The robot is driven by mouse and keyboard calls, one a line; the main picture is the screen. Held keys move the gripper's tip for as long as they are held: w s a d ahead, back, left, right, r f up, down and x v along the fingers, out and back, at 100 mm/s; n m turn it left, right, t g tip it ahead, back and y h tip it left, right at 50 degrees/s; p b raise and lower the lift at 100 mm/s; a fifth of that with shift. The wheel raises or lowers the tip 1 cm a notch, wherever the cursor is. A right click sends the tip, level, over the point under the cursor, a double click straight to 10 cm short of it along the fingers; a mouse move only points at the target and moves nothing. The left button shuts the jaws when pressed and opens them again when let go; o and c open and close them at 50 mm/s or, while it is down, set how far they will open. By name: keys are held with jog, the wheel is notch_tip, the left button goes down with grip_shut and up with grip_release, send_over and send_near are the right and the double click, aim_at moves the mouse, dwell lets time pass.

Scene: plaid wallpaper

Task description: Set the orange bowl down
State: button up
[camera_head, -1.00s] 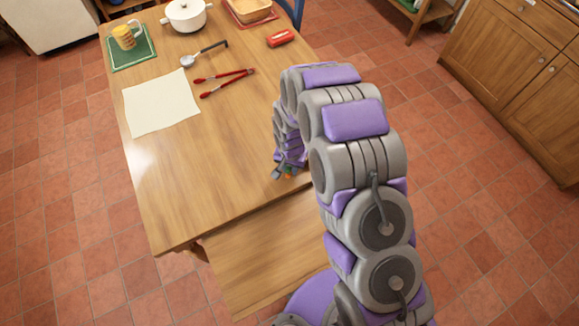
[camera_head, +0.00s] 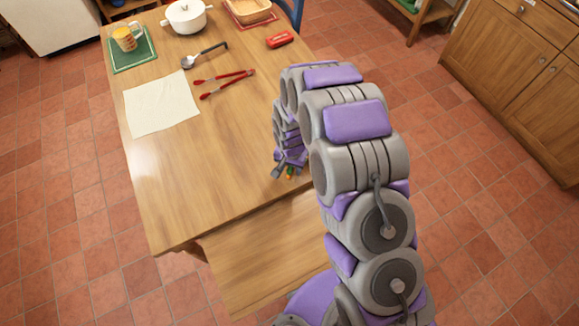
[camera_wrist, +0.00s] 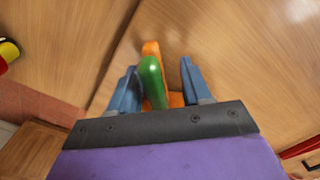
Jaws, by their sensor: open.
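My gripper (camera_head: 284,171) hangs low over the near right part of the wooden table. In the wrist view my gripper (camera_wrist: 160,75) has two blue fingers spread apart. Between them show a narrow orange piece (camera_wrist: 151,48) and a rounded green piece (camera_wrist: 152,78) in front of it. I cannot tell whether the orange piece is part of the orange bowl; no clear bowl shape shows. Only specks of green and orange show at the gripper in the head view. My arm hides the table's right side.
The table (camera_head: 215,150) is bare at its near middle. Farther back are a cream cloth (camera_head: 160,104), red tongs (camera_head: 226,82), a ladle (camera_head: 204,55), a red object (camera_head: 280,39), a white pot (camera_head: 186,15), a mug (camera_head: 127,38) on a green mat and a basket (camera_head: 249,10).

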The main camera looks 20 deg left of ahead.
jog(key=r, duration=0.3)
jog(key=r+p, duration=0.1)
jog(key=r, duration=0.6)
jog(key=shift+a+r+p, duration=0.25)
jog(key=shift+r+p, duration=0.05)
jog(key=shift+p, duration=0.1)
jog(key=shift+d+r, duration=0.1)
jog(key=shift+r, duration=0.1)
jog(key=s+d+r, duration=0.2)
jog(key=d+r, duration=0.7)
jog(key=d, duration=0.1)
jog(key=s+d+r, duration=0.3)
jog(key=d+r, duration=0.5)
jog(key=d, duration=0.1)
jog(key=s+d+r+g, duration=0.1)
jog(key=s+d+r, duration=0.3)
jog(key=s, duration=0.5)
jog(key=s+d+r+m, duration=0.1)
jog(key=s+d+r, duration=0.3)
jog(key=s+d, duration=0.4)
jog(key=shift+s+d+r+g, duration=0.2)
jog(key=shift+s+d+g, duration=0.2)
jog(key=shift+s, duration=0.85)
